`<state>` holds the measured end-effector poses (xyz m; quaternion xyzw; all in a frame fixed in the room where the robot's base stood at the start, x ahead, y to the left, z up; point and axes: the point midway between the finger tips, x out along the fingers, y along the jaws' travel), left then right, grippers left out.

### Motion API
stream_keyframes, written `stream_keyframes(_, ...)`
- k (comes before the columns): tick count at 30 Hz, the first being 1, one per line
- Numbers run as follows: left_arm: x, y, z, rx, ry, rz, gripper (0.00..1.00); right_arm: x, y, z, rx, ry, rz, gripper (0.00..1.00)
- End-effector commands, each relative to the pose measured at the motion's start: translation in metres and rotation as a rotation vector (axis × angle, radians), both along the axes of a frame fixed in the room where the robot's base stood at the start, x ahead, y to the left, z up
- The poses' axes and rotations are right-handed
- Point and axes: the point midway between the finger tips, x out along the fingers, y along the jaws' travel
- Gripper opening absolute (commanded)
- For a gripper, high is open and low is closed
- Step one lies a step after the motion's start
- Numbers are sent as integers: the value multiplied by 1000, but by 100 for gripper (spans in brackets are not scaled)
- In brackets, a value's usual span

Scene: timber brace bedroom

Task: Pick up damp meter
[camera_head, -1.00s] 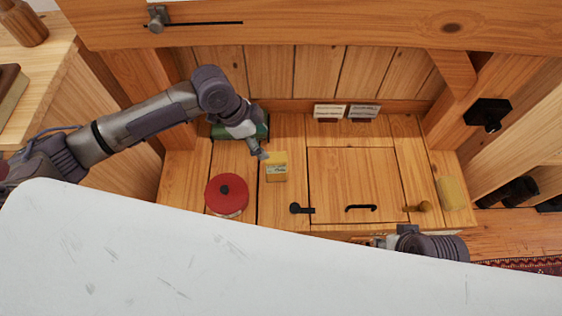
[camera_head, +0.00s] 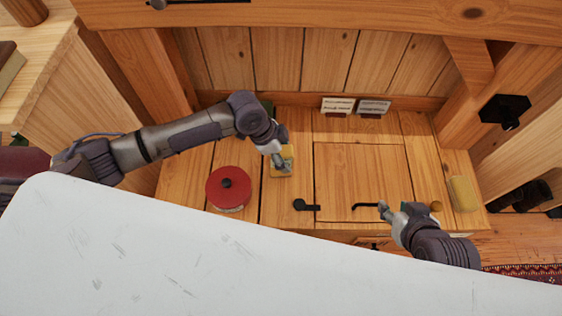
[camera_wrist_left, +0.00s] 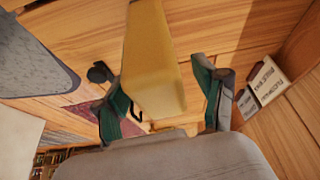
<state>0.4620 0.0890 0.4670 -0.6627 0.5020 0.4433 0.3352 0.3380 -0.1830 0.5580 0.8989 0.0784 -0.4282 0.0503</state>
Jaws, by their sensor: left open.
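The damp meter appears to be the yellow box-shaped object (camera_head: 287,152) on the wooden top, partly hidden by my left gripper. My left gripper (camera_head: 280,163) is over it from the left.
A red round lidded pot (camera_head: 228,187) stands left of the meter. Two small cards (camera_head: 338,106) stand at the back. A white surface (camera_head: 200,260) fills the foreground. The wooden hatch (camera_head: 358,175) is mostly clear.

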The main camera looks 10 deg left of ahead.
Motion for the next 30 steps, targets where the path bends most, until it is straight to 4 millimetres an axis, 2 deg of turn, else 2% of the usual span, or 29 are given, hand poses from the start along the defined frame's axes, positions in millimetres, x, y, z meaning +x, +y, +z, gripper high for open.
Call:
stream_keyframes(4, 1, -3, -5, -1, -1, -1, 71, 9, 3, 5, 11, -51, 4, 40)
stream_keyframes(11, 1, -3, -5, 0, -1, -1, 71, 10, 3, 6, 12, -55, 4, 40)
stream_keyframes(22, 1, -2, -5, 0, -1, -1, 9, 9, 3, 6, 12, -54, 4, 40)
stream_keyframes(23, 1, -3, -4, -1, -2, -1, 6, 9, 3, 6, 12, -54, 4, 40)
stream_keyframes(30, 1, -3, -4, -1, -2, -1, 6, 9, 3, 6, 12, -53, 4, 40)
